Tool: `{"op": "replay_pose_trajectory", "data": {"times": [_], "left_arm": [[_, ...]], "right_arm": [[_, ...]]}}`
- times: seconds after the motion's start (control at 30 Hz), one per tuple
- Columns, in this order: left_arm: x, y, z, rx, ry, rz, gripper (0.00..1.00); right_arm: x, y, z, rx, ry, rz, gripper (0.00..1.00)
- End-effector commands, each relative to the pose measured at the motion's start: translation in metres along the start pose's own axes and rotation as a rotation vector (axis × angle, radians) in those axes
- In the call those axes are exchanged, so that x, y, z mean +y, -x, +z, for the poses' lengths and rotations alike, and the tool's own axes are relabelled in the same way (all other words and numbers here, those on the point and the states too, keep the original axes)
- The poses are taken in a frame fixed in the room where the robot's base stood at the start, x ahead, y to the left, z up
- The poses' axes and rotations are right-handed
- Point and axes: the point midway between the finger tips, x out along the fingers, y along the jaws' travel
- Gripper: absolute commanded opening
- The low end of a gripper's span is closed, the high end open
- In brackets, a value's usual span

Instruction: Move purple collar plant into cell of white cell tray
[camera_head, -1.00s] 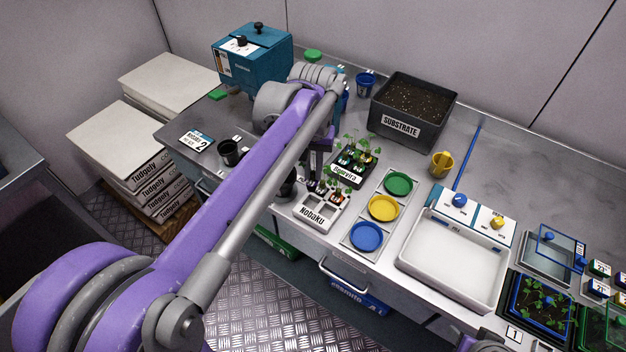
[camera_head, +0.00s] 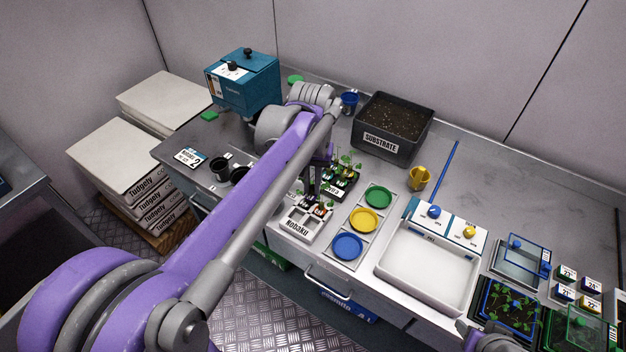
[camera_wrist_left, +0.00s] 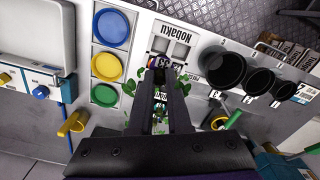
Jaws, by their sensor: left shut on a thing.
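The white cell tray (camera_head: 297,224), labelled Nobaku, lies near the front edge of the bench. Small plants stand in its back cells, and the front cells look empty. It also shows at the top of the left wrist view (camera_wrist_left: 181,33). A dark cell tray (camera_head: 325,193) with several leafy seedlings lies just behind it. My left gripper (camera_wrist_left: 160,78) points down over these trays, with its fingers shut on a plant, likely the purple collar plant.
Green, yellow and blue dishes (camera_head: 366,221) stand right of the white tray, then a large white basin (camera_head: 425,268). A substrate box (camera_head: 390,150) stands behind. Black pots (camera_head: 222,168) stand to the left. Open bench lies at the back right.

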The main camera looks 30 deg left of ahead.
Motion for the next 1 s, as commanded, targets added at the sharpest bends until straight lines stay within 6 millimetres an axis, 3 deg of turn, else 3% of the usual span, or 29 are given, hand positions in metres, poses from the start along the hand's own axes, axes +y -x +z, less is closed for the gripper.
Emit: {"op": "replay_pose_trajectory", "data": {"times": [1.0], "left_arm": [[0.000, -0.084, 0.001, -0.002, 0.000, 0.000, 0.00]], "right_arm": [[0.000, -0.039, 0.055, -0.054, 0.000, 0.000, 0.50]]}}
